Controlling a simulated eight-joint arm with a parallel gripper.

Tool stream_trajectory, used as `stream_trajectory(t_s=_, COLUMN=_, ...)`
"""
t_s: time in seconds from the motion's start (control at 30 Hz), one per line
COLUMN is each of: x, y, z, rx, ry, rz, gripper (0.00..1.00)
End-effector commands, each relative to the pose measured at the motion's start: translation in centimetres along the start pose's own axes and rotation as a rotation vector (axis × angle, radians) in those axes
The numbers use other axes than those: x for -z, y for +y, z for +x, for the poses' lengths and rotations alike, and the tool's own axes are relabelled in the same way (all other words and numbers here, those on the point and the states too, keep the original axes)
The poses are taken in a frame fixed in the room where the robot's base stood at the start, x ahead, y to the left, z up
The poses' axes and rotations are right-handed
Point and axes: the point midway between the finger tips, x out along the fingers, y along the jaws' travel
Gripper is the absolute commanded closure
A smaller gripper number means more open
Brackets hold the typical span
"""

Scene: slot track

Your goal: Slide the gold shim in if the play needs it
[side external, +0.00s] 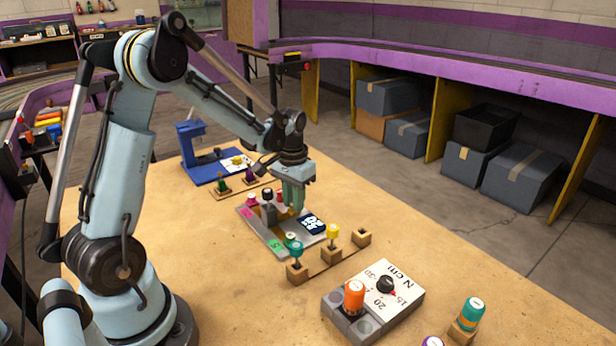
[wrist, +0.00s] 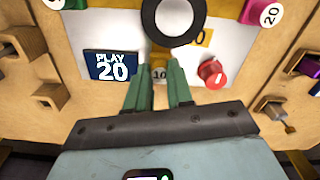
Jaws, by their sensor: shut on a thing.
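My gripper (wrist: 159,88) has its two green fingers closed around a small gold piece, seemingly the gold shim (wrist: 160,62), on the pale track plate (wrist: 236,72). A "10" label shows between the fingertips. The fingers hide much of the shim, so I cannot tell how far it sits in the track. A dark display (wrist: 112,66) reads "PLAY 20". A black ring with a white centre (wrist: 173,18) stands just beyond the fingers. In the side view, my gripper (side external: 293,205) points down over the plate, beside the display (side external: 312,224).
A red knob (wrist: 212,73) stands right of the fingers. A wooden rack (side external: 316,266) with teal and yellow knobs stands near the plate. A grey "N cm" block (side external: 402,301) with an orange knob is nearer the front. A blue stand (side external: 190,145) is behind.

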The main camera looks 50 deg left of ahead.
Motion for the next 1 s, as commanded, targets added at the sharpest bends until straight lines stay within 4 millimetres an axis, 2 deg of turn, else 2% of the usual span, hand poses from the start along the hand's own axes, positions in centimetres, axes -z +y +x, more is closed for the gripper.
stream_trajectory(t_s=0.03, x=-0.8, y=-0.3, z=-0.1, rx=0.000, ry=-0.001, rz=-0.002, gripper=1.00)
stream_trajectory(t_s=0.17, x=-2.0, y=-0.6, z=0.0, rx=0.001, ry=-0.001, rz=-0.002, gripper=1.00)
stream_trajectory(t_s=0.47, x=-2.4, y=-0.7, z=0.0, rx=0.003, ry=-0.007, rz=-0.002, gripper=1.00)
stream_trajectory(t_s=0.5, x=-2.4, y=-0.7, z=0.0, rx=0.003, ry=-0.006, rz=-0.002, gripper=0.76)
stream_trajectory(t_s=0.63, x=-2.3, y=-0.7, z=0.0, rx=0.002, ry=-0.005, rz=-0.002, gripper=0.56)
stream_trajectory(t_s=0.67, x=-2.3, y=-0.7, z=0.0, rx=0.002, ry=-0.004, rz=-0.002, gripper=0.53)
stream_trajectory(t_s=1.0, x=-2.2, y=-0.6, z=-0.3, rx=0.001, ry=-0.001, rz=-0.001, gripper=0.53)
